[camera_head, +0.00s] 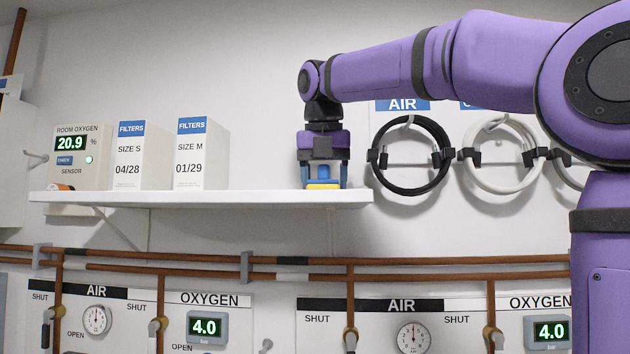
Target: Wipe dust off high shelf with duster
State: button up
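The high white shelf (250,199) runs across the wall from the left to the middle of the view. My gripper (323,178) points down over the shelf's right end, with blue fingers on either side. Between and below the fingers is the duster (323,185), showing as a small yellow piece at the shelf top. My gripper appears shut on it; its handle is mostly hidden by the fingers. The duster looks to be at or touching the shelf surface. No dust can be made out on the shelf top, seen nearly edge-on.
On the shelf stand a room oxygen sensor (82,157) and two filter boxes, size S (129,160) and size M (190,158). Shelf room between size M and my gripper is clear. Coiled hoses (408,120) hang right; copper pipes (200,257) run below.

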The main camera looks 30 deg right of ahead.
jog(key=shift+s+d+f, duration=0.1)
jog(key=shift+s+d, duration=0.55)
jog(key=shift+d, duration=0.3)
jog(key=shift+s+d, duration=0.65)
jog(key=shift+d, duration=0.25)
jog(key=shift+r, duration=3.1)
jog(key=shift+r, duration=1.5)
